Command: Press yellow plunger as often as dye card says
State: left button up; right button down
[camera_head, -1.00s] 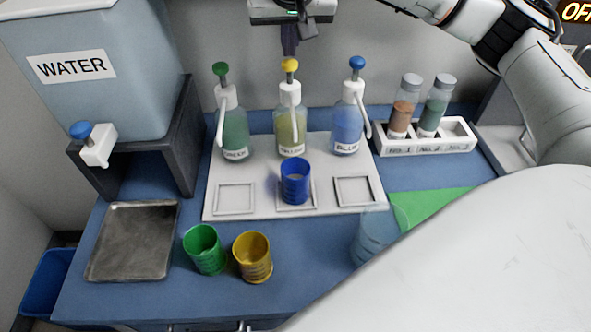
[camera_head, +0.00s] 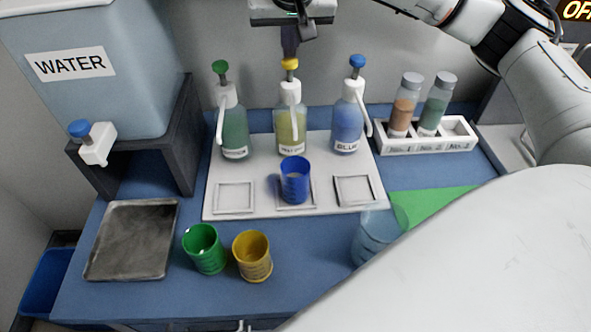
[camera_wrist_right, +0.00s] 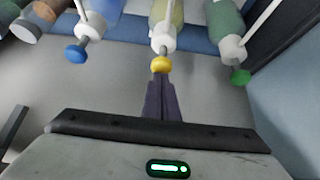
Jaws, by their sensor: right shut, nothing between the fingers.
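The yellow plunger (camera_head: 290,64) tops the middle pump bottle (camera_head: 291,122), which holds yellow liquid. It also shows in the right wrist view (camera_wrist_right: 162,64). My right gripper (camera_head: 290,53) is shut and empty, fingers pointing down at the yellow plunger. In the right wrist view the fingertips (camera_wrist_right: 161,78) meet the plunger's edge; whether they touch or hover just above, I cannot tell. A blue beaker (camera_head: 295,181) stands in front of the yellow bottle, over the middle square of the white board (camera_head: 265,208). My left gripper is out of view. I see no dye card.
The green-topped bottle (camera_head: 232,125) and blue-topped bottle (camera_head: 348,120) stand either side. Green (camera_head: 204,250) and yellow (camera_head: 252,257) cups, a metal tray (camera_head: 132,240), a clear beaker (camera_head: 374,238) and a vial rack (camera_head: 430,143) are on the counter. A water tank (camera_head: 90,75) stands left.

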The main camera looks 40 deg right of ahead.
jog(key=shift+f+b, duration=0.65)
jog(key=shift+f, duration=0.55)
jog(key=shift+r, duration=0.1)
jog(key=shift+r+p, duration=1.4)
jog(key=shift+r, duration=0.15)
jog(key=shift+f, duration=0.2)
